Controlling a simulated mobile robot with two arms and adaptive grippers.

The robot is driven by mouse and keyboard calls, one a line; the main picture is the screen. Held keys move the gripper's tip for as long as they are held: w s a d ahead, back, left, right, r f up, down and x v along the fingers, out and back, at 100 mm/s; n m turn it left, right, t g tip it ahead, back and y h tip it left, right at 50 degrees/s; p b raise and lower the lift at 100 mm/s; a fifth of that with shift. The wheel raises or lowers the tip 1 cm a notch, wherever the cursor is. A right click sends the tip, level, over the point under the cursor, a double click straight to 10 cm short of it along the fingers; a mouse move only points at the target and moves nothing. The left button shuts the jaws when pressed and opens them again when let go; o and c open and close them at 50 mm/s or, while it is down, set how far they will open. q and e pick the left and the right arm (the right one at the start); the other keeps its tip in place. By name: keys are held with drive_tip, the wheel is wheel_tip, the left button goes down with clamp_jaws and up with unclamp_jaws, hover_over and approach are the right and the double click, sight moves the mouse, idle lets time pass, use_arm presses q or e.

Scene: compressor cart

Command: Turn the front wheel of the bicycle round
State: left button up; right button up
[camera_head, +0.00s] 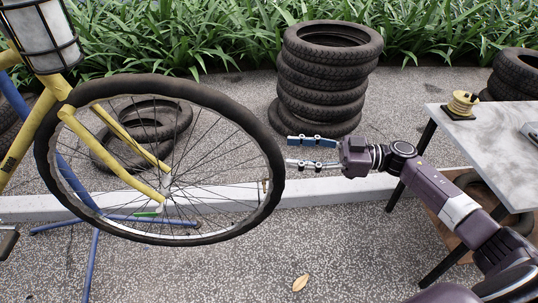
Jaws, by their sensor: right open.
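The bicycle's front wheel (277,154) has a dark tyre and thin spokes, and hangs at the left above the paving. Its hub sits in a yellow fork (115,165). My right gripper (288,151) comes in from the right, with its two fingers apart and pointing left. The fingertips are at the wheel's right edge in the picture; I cannot tell whether they touch the tyre. No object shows between the fingers. My left gripper is not in view.
Blue stand legs (92,265) hold the bicycle at the left. A stack of tyres (322,85) stands behind my right gripper. A table (490,140) with a spool (462,103) is at the right. A low kerb (330,191) crosses the paving. The front paving is clear except for a leaf (300,283).

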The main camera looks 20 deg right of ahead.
sight(268, 150)
drive_tip(key=x, duration=0.7)
drive_tip(key=shift+w+a, duration=0.1)
drive_tip(key=shift+a, duration=0.2)
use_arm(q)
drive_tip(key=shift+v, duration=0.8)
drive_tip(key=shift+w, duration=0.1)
use_arm(e)
clamp_jaws()
